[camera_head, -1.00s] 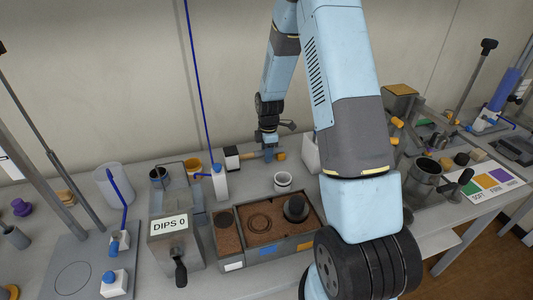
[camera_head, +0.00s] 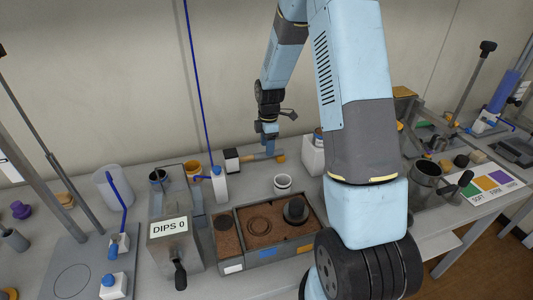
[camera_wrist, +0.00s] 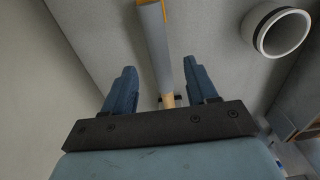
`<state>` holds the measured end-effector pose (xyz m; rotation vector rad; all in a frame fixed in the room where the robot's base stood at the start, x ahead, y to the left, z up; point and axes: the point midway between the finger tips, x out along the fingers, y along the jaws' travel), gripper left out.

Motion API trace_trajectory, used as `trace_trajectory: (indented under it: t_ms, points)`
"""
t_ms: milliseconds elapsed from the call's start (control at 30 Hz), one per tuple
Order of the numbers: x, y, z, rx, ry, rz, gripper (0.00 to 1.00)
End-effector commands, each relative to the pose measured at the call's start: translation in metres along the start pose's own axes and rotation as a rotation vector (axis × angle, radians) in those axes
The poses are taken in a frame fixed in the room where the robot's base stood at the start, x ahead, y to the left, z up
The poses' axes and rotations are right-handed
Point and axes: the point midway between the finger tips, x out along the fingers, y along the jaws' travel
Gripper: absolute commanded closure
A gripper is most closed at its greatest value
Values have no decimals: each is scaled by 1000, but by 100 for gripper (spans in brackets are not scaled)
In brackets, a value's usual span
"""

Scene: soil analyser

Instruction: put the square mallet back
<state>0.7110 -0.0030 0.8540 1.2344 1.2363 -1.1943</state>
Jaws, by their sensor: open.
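The square mallet lies on the bench by the back wall. Its black-and-white block head (camera_head: 231,160) is at the left, and its handle (camera_head: 252,157) runs right to an orange end (camera_head: 280,158). My gripper (camera_head: 268,150) is over the handle. In the wrist view my gripper (camera_wrist: 165,85) is open. The handle (camera_wrist: 156,45) passes between its two blue fingers, grey with an orange tip and bare wood nearer the palm, with a gap on both sides. The mallet head is mostly hidden behind the gripper there.
A white cup (camera_head: 283,184) stands in front of the mallet; it also shows in the wrist view (camera_wrist: 276,32). A white bottle (camera_head: 219,184) stands front left and a white container (camera_head: 312,157) to the right. A soil tray (camera_head: 268,230) and the DIPS box (camera_head: 174,238) lie nearer.

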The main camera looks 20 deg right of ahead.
Motion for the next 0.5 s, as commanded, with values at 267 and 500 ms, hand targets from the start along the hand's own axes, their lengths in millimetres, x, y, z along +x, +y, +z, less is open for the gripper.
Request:
trace_trajectory:
  t_ms: [267, 500]
  points:
    - [-50, 0, 0, 0, 0, 3, 42]
    - [-69, 0, -1, 2, -1, 2, 42]
